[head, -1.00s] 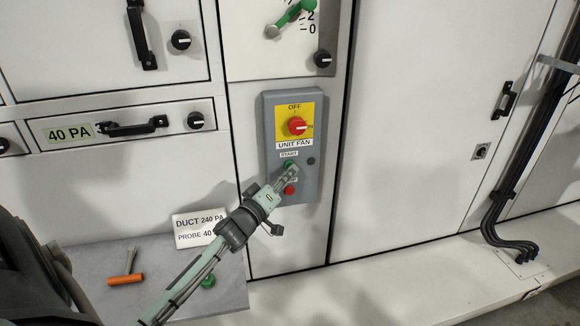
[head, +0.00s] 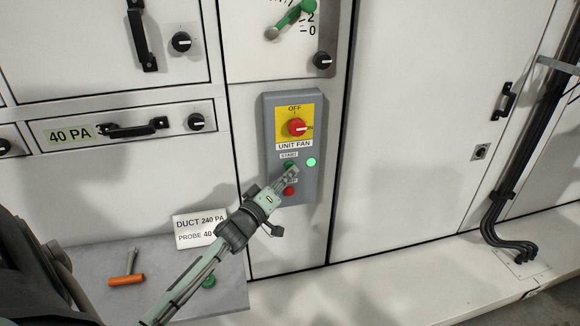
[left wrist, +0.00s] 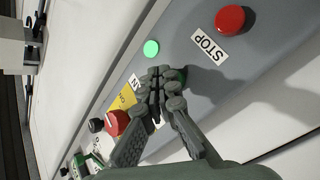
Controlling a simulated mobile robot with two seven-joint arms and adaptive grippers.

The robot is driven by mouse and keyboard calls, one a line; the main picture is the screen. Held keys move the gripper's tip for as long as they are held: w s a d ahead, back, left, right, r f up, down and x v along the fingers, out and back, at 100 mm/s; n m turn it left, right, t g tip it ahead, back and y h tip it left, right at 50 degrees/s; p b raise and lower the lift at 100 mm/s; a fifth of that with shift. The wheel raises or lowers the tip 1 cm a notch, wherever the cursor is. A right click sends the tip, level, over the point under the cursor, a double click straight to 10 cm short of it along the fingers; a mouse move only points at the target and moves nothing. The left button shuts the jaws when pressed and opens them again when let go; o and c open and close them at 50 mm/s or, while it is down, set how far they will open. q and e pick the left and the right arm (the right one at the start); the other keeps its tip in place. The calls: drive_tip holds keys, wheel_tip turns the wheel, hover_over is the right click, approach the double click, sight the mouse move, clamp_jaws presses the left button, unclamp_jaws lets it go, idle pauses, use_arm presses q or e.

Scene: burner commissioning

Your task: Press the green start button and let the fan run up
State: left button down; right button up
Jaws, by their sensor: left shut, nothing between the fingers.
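The grey unit fan box (head: 268,150) is on the cabinet front. Its red rotary switch (head: 297,126) sits on a yellow plate, its pointer to the right. The green start button (head: 288,163) is mostly hidden behind my left gripper (head: 292,170); its edge shows in the left wrist view (left wrist: 183,75). The gripper is shut and empty, its fingertips at the button; I cannot tell whether they touch it. A round lamp (head: 311,162) glows green, also in the left wrist view (left wrist: 151,48). The red stop button (head: 289,191) is just below the fingers. My right gripper is not in view.
A grey shelf (head: 160,265) at lower left holds an orange-handled tool (head: 126,280), a green round item (head: 208,281) and a "DUCT 240 PA" card (head: 200,228). Black cables (head: 505,200) run down the right.

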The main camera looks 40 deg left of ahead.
use_arm(q)
drive_tip(key=shift+s+d, duration=0.35)
drive_tip(key=s+d+p, duration=0.2)
drive_tip(key=s+d, duration=0.1)
drive_tip(key=shift+s+d, duration=0.1)
drive_tip(key=shift+d, duration=0.3)
idle(0.9)
